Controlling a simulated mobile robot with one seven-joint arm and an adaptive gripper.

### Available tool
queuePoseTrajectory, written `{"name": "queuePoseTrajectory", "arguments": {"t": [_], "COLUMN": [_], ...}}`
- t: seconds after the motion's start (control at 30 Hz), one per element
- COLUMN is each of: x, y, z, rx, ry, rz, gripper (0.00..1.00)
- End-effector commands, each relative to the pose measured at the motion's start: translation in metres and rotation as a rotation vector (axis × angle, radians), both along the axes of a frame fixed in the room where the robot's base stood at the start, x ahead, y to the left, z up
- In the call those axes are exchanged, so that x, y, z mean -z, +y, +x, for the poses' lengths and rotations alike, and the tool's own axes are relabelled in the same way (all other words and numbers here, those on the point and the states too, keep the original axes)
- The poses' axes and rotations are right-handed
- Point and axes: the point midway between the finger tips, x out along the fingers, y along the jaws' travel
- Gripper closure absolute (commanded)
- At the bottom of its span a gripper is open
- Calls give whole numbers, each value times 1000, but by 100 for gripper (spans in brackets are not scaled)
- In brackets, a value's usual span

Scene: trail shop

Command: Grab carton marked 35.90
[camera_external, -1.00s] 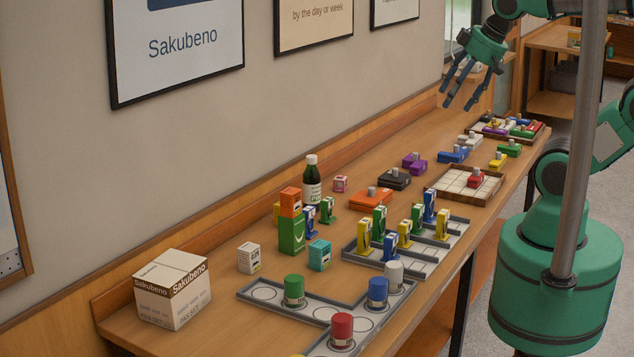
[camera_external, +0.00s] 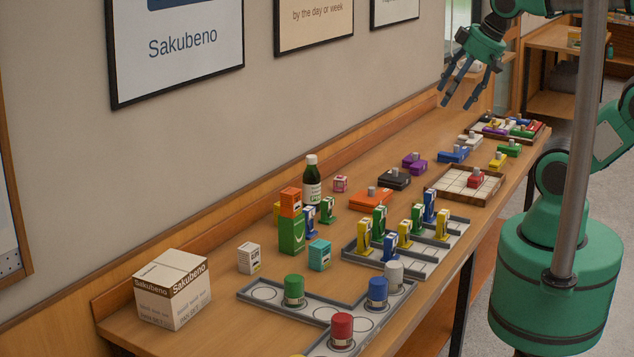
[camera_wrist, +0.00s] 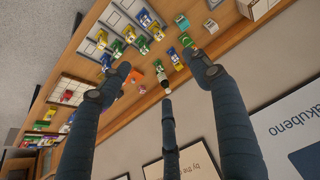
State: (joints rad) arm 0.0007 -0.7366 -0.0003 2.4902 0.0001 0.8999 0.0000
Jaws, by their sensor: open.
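No price of 35.90 can be read on any carton in these views. The cartons on the long counter are a white one (camera_external: 248,258), a teal one (camera_external: 320,255), a tall green one (camera_external: 291,235) with an orange one (camera_external: 290,202) at its top, a small pink one (camera_external: 340,184) and a yellow one mostly hidden behind the green. The teal carton (camera_wrist: 182,22) and white carton (camera_wrist: 211,27) also show in the wrist view. My gripper (camera_external: 458,100) is open and empty, above the counter's far end, well away from these cartons. Its fingers (camera_wrist: 163,82) spread in the wrist view.
A large Sakubeno box (camera_external: 173,290) stands at the near left. A dark bottle (camera_external: 312,181) stands behind the cartons. Grey trays with colored pieces (camera_external: 262,294) lie in front. A wooden tray (camera_external: 447,184) and several knobbed blocks lie farther back. The wall (camera_external: 300,110) borders the counter.

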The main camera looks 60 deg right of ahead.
Motion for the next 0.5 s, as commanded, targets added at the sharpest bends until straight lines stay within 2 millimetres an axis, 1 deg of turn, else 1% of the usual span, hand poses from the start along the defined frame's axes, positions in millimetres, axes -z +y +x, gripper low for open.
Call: {"name": "queuePoseTrajectory", "arguments": {"t": [0.17, 0.27, 0.5], "x": [-8, -14, -27], "y": [-1, -2, -5], "z": [18, 34, 83], "rx": [3, 6, 13], "ry": [18, 31, 70], "rz": [1, 0, 0], "gripper": [38, 38, 38]}}
